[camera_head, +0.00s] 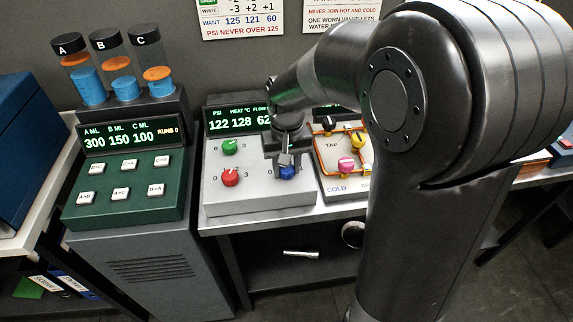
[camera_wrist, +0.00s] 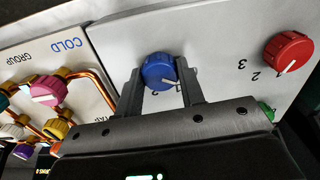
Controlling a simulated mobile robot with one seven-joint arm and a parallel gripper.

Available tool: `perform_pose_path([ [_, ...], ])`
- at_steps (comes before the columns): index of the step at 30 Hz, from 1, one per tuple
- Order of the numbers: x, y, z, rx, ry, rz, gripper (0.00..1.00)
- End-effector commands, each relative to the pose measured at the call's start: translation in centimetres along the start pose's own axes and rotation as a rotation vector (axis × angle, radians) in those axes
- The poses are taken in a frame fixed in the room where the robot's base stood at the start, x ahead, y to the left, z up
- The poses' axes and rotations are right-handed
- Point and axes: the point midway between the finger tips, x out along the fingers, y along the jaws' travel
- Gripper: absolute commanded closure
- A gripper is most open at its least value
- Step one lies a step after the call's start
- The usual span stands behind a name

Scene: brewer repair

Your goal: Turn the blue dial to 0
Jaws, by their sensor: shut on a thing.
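The blue dial (camera_head: 288,173) is on the front of the grey sloped panel (camera_head: 245,200), with a 0 printed to its left. My gripper (camera_head: 287,162) reaches down to it from above. In the wrist view the blue dial (camera_wrist: 157,69) sits between my two fingers (camera_wrist: 160,84), one on each side, and they are shut on it. Its white pointer line is towards the lower right in that upside-down view, near a mark that looks like 1. The finger partly covers the other marks, so the exact setting is hard to tell.
A red dial (camera_head: 230,177) and a green dial (camera_head: 229,146) stand left on the same panel. The display (camera_head: 236,119) reads PSI 122, HEAT 128 and FLOW about 62. A pipe board (camera_head: 328,184) with coloured valves is close on the right. A green-fronted machine (camera_head: 125,190) stands left.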

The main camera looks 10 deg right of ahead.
Motion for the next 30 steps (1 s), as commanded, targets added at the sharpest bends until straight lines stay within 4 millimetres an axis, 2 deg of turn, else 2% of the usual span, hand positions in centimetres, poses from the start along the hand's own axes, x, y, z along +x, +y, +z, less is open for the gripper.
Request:
perform_pose_path([
  [10,-0.08,0.00,-0.08,-0.129,0.003,0.000,0.87],
  [25,-0.09,-0.01,-0.09,-0.149,0.003,0.000,0.87],
  [26,-0.09,-0.01,-0.09,-0.148,0.003,0.000,0.63],
  [30,-0.06,0.00,-0.07,-0.148,0.002,0.000,0.51],
])
